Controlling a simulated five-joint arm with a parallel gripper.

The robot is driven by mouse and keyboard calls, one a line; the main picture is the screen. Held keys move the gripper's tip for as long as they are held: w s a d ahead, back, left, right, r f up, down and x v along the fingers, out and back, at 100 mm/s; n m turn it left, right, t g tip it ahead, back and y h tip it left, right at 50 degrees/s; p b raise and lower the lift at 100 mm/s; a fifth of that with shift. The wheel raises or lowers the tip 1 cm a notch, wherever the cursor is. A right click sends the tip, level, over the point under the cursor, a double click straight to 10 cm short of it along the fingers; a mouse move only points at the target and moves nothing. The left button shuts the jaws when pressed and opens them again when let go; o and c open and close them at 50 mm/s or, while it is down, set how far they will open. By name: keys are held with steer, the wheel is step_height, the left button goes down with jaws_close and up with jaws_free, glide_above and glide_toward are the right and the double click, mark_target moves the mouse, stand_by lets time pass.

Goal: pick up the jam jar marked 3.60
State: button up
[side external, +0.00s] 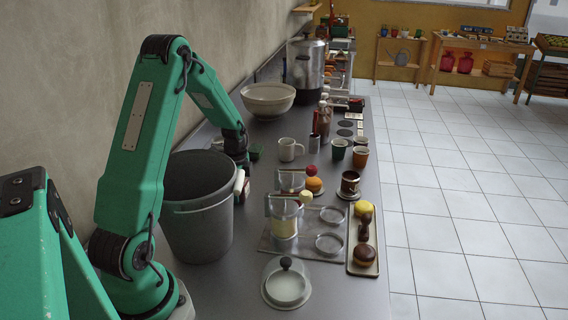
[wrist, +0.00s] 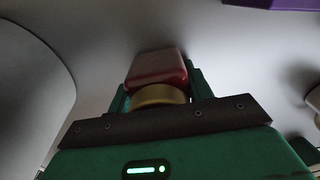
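In the wrist view, a jar (wrist: 156,67) with a dark red, squarish body and a gold lid (wrist: 158,95) lies between the fingers of my gripper (wrist: 157,90). One green finger is on each side, close against it; I cannot tell whether both touch. No price mark is readable on it. In the side view, my gripper (side external: 240,150) is low over the counter behind the grey bucket, which hides part of it. The jar cannot be made out there.
The grey bucket (side external: 200,230) stands right in front of my gripper. A cream bowl (side external: 268,98) is behind it, and a white mug (side external: 289,150) is to the right. Glass jars, cups and a pastry tray (side external: 362,262) crowd the counter's right side.

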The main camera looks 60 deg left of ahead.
steer(key=c, duration=0.4)
steer(key=shift+o, duration=0.2)
steer(key=shift+r, duration=0.15)
steer(key=shift+r, duration=4.9)
